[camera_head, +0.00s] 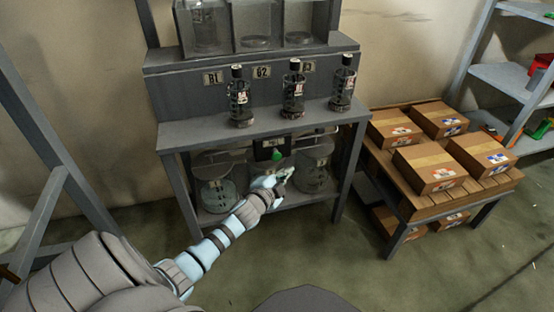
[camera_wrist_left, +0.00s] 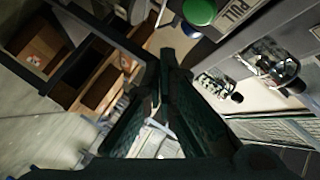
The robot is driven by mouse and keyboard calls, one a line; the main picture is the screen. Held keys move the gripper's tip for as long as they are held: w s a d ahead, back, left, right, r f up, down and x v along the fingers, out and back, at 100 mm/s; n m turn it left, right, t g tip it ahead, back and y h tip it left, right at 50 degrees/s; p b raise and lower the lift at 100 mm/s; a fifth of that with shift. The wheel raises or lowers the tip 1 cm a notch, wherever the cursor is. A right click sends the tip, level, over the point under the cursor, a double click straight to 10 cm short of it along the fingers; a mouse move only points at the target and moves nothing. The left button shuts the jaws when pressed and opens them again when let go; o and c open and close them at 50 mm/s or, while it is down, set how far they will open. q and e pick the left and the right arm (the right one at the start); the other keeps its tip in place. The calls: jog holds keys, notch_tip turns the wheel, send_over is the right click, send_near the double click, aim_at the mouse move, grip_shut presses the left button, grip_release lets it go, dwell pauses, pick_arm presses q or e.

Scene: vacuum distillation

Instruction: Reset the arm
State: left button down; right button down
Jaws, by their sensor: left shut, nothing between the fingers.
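My left arm reaches in from the lower left of the head view. Its left gripper (camera_head: 286,174) is in front of the lower part of the grey bench (camera_head: 200,130), just below and right of a round green knob (camera_head: 277,155). In the left wrist view the dark fingers (camera_wrist_left: 165,70) are together and hold nothing. The green knob (camera_wrist_left: 200,12) is close above the fingertips there, beside a plate (camera_wrist_left: 236,12) reading PULL. I cannot tell whether the gripper touches anything. My right gripper is not in view.
Three dark-capped glass bottles (camera_head: 239,98) stand on the bench top. Large glass vessels (camera_head: 215,185) sit on the lower shelf, left and right of the gripper. Cardboard boxes (camera_head: 437,165) lie on a wooden table at right. Floor (camera_head: 300,245) in front is clear.

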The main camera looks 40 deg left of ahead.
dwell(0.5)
